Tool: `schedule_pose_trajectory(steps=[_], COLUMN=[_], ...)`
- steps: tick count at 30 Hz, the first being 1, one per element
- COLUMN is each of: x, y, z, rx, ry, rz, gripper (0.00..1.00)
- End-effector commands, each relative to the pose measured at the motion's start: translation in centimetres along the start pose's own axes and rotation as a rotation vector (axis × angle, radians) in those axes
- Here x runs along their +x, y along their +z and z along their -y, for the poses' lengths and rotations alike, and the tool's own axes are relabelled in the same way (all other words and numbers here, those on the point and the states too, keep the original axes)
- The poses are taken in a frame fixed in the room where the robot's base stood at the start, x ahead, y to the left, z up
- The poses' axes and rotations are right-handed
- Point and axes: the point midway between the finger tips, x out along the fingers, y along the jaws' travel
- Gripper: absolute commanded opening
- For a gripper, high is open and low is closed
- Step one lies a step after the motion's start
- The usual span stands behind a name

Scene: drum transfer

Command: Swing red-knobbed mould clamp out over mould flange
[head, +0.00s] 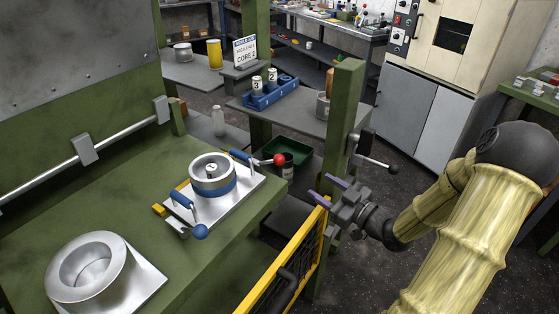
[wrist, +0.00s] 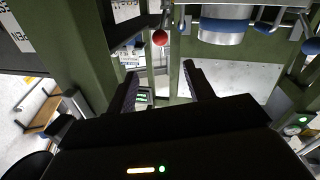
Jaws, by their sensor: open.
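The mould (head: 212,178) is a silver cylinder with a blue band, upright on a pale plate (head: 240,196) on the green bench. The red-knobbed clamp stands at its right; its red knob (head: 280,160) points right, away from the mould, and its blue part (head: 240,155) lies beside the rim. I cannot tell whether it overlaps the flange. A blue-knobbed clamp (head: 200,231) stands at the front. My gripper (head: 328,190) is open and empty, right of the red knob and apart from it. In the wrist view, the red knob (wrist: 160,38) shows beyond my open fingers (wrist: 162,76).
A yellow-framed guard (head: 290,262) stands below my gripper, and a green post (head: 342,125) rises behind it. A silver funnel-shaped part (head: 90,270) sits at the bench's front left. A blue rack (head: 270,93) stands on a table behind.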

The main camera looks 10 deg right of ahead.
Motion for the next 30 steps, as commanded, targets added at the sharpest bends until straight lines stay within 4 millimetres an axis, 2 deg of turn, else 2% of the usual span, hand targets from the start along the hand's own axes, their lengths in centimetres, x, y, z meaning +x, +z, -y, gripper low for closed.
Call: schedule_pose_trajectory(steps=[5, 24, 30], x=[2.0, 13.2, 16.1], y=[0.1, 0.1, 0.1], z=[0.1, 0.1, 0.0], rx=[0.000, 0.001, 0.000], ry=[-0.004, -0.002, 0.000], rz=[0.000, -0.001, 0.000], gripper=[0.53, 0.53, 0.53])
